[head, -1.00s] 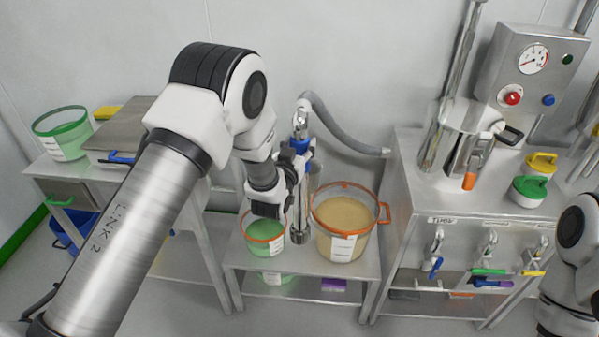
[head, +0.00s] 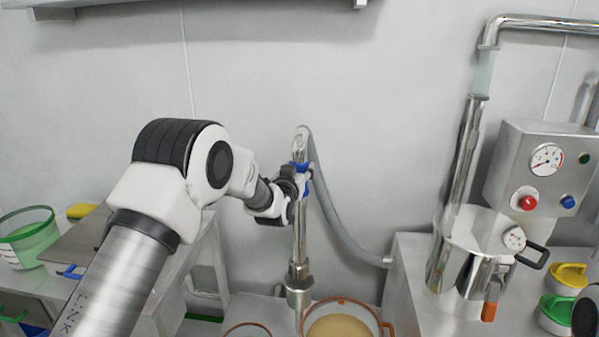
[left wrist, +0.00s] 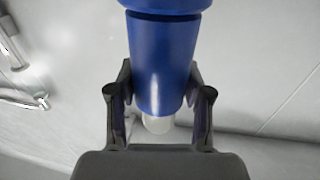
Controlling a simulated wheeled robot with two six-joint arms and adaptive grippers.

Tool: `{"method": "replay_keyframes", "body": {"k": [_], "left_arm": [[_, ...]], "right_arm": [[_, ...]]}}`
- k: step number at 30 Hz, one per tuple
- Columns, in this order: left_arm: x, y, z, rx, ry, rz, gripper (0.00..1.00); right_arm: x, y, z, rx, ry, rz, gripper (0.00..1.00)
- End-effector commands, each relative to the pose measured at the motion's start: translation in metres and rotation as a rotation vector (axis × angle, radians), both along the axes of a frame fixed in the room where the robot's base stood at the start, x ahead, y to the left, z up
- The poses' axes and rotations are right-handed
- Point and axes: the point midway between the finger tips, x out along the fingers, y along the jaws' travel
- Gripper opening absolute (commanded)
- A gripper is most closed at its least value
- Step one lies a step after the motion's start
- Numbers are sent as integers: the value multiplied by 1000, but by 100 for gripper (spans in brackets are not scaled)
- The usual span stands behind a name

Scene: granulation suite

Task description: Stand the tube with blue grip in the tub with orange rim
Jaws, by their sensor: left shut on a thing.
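The tube with blue grip (head: 299,235) is a long steel tube with a grey hose at its top. It hangs nearly upright. My left gripper (head: 290,190) is shut on it at the blue grip, which fills the middle of the left wrist view (left wrist: 162,62) between the two fingers. The tub with orange rim (head: 342,300) holds beige powder and is cut off by the bottom edge of the head view. The tube's wide lower end is beside and left of this tub's rim in the picture.
A second, smaller orange-rimmed tub (head: 247,327) shows only its top at lower left. The grey hose (head: 335,218) runs to the steel cabinet (head: 405,275) on the right. A steel pot (head: 460,265) and control box (head: 545,165) stand there. The wall behind is bare.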

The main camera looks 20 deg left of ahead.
Motion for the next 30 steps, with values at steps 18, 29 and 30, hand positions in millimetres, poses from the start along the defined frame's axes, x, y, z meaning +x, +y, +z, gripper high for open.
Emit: {"method": "replay_keyframes", "body": {"k": [18,29,30], "left_arm": [[-56,33,2,-1,-1,2,0],[-99,58,3,-3,-2,2,0],[-104,61,3,-3,-2,2,0]], "right_arm": [[0,0,5,0,1,0,100],[0,0,11,0,1,0,100],[0,0,13,0,1,0,100]]}}
